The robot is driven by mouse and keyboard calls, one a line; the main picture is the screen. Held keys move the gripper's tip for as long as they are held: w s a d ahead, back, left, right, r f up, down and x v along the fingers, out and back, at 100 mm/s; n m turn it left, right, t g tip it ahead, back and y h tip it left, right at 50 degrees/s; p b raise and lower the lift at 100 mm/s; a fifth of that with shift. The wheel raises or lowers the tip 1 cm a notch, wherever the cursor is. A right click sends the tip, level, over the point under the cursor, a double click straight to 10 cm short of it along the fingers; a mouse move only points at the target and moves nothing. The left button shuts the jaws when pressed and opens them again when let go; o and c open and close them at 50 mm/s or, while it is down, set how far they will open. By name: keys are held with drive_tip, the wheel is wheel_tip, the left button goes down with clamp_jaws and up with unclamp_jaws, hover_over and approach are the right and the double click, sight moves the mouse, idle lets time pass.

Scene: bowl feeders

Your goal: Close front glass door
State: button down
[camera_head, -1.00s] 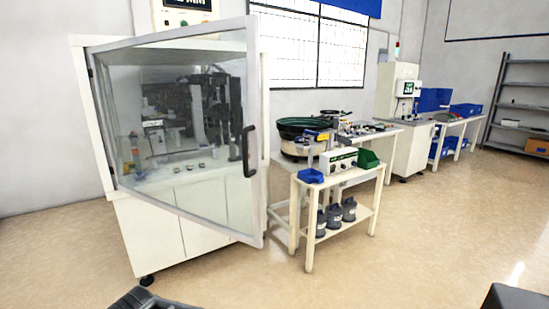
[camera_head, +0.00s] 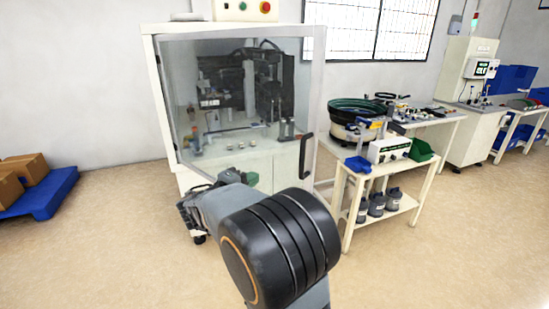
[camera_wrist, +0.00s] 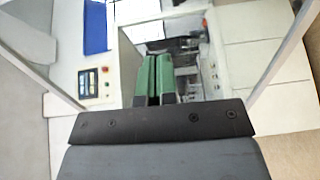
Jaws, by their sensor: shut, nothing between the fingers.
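The front glass door (camera_head: 230,95) of the white machine cabinet has a pale frame and a black handle (camera_head: 306,155) on its right side. It stands ajar, its right edge swung outward; the arm hides its lower part. My gripper (camera_head: 250,179) is only partly seen in the head view, low in front of the door and left of the handle. In the wrist view its green fingers (camera_wrist: 153,80) are together and empty. Contact with the door cannot be told.
A white stand (camera_head: 400,178) with a control box and dark canisters is close to the door's right. A bowl feeder (camera_head: 357,112) is behind it. A blue pallet (camera_head: 40,190) with boxes lies at the left. The floor between pallet and cabinet is clear.

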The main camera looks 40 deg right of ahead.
sight(286, 156)
drive_tip(key=d, duration=0.4)
drive_tip(key=w+d+p, duration=0.1)
drive_tip(key=d, duration=0.4)
drive_tip(key=w+d, duration=0.1)
drive_tip(key=d, duration=0.3)
drive_tip(key=shift+d+r+p, duration=0.25)
drive_tip(key=shift+d+p, duration=0.15)
